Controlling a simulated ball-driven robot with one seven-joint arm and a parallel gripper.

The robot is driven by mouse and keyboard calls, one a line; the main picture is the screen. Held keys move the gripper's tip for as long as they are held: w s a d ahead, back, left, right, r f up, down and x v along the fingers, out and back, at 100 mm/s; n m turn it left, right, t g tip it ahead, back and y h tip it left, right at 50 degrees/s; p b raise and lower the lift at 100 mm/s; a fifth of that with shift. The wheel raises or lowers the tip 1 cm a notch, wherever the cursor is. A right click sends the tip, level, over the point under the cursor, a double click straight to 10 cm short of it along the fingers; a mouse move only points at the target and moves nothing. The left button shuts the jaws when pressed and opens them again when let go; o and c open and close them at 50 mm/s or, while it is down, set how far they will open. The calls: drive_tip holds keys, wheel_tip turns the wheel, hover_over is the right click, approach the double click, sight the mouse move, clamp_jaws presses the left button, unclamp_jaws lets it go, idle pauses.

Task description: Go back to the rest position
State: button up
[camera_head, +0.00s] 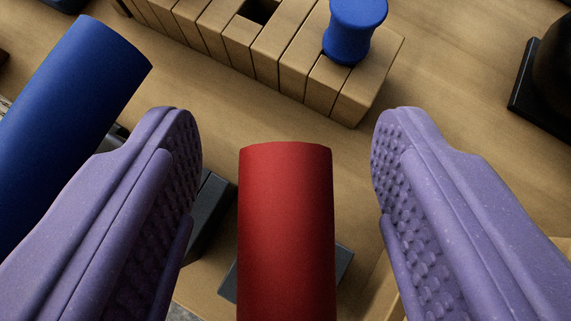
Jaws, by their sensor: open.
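My gripper (287,165) has two purple fingers with bumpy inner pads. The fingers are spread wide apart, with a clear gap on each side of a red cylinder (287,230). The red cylinder shows between the fingers in the lower middle of the view, and its lower end is cut off by the frame. Neither finger appears to touch it.
A blue cylinder (70,120) stands at the left, partly behind the left finger. A slatted wooden block (300,60) with a blue spool-shaped piece (354,28) lies at the top. A dark object (550,75) is at the right edge. Bare wooden tabletop (455,75) shows between them.

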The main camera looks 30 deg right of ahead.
drive_tip(key=shift+s, duration=0.1)
drive_tip(key=p+v, duration=0.3)
drive_tip(key=v, duration=0.4)
drive_tip(key=shift+s+a+r, duration=0.15)
drive_tip(key=shift+r, duration=0.2)
drive_tip(key=w+a+r+n+t+y, duration=0.1)
drive_tip(key=w+a+r+y, duration=0.15)
drive_tip(key=r, duration=0.75)
drive_tip(key=w+a+r+t+y, duration=0.1)
drive_tip(key=w+r, duration=0.2)
drive_tip(key=r, duration=0.8)
drive_tip(key=w+a+r+n+t+y, duration=0.1)
drive_tip(key=w+r+y, duration=0.15)
drive_tip(key=r, duration=0.75)
drive_tip(key=s+d+r+n+t, duration=0.1)
drive_tip(key=s+d+r, duration=0.1)
drive_tip(key=s+r, duration=0.4)
drive_tip(key=s+d+r+n+t+h, duration=0.1)
drive_tip(key=s+r, duration=0.5)
drive_tip(key=r, duration=1.1)
drive_tip(key=s+d+r+n+t, duration=0.1)
drive_tip(key=s+d+r, duration=0.1)
drive_tip(key=s+r, duration=0.5)
wheel_tip(320, 180, up, 5)
drive_tip(key=shift+d+r, duration=0.15)
drive_tip(key=shift+d, duration=0.15)
